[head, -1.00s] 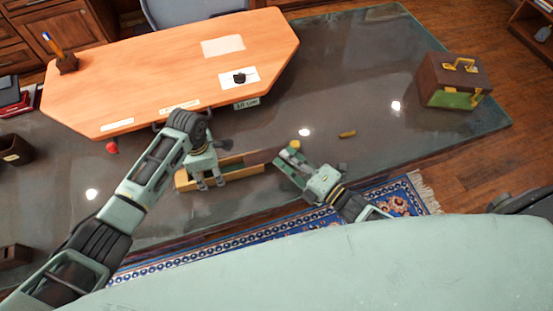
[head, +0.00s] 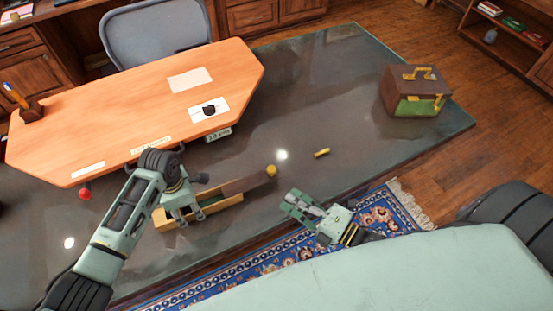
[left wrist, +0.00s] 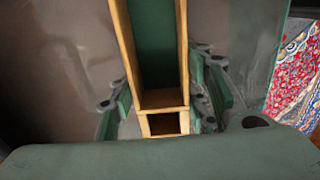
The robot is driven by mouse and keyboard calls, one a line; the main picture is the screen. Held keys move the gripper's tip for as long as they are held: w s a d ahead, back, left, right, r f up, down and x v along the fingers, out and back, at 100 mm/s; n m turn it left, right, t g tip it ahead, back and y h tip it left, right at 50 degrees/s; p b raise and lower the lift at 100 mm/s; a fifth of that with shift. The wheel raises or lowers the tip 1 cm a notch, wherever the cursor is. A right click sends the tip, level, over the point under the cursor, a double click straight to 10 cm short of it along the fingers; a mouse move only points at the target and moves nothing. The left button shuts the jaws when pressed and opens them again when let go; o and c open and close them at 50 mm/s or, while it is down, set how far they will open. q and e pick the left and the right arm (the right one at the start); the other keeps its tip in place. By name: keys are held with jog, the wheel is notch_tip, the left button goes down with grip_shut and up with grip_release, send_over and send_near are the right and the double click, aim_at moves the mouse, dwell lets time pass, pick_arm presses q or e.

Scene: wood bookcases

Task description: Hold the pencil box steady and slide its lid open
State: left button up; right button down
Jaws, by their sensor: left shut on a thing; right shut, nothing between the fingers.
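The pencil box (head: 224,203) is a long light-wood box lying on the dark glossy table. In the left wrist view the box (left wrist: 121,45) shows an open top, a green-lined interior and a small end compartment. Its dark brown lid (head: 243,185) sticks out past the box's right end, with a yellow round knob (head: 271,171) at the lid's far end. My left gripper (head: 181,219) is shut on the box near its left end, a finger on each side. My right gripper (head: 290,208) is shut and empty, below and right of the knob, apart from the lid.
A small yellow piece (head: 322,153) lies on the table right of the knob. An orange desk board (head: 140,110) lies behind the box, with a red ball (head: 85,195) by its edge. A brown and green case (head: 412,92) stands at the far right. The table between is clear.

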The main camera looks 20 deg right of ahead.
jog(key=shift+s+d, duration=0.1)
pick_arm(q)
jog(key=o, duration=1.5)
jog(key=shift+c, duration=0.2)
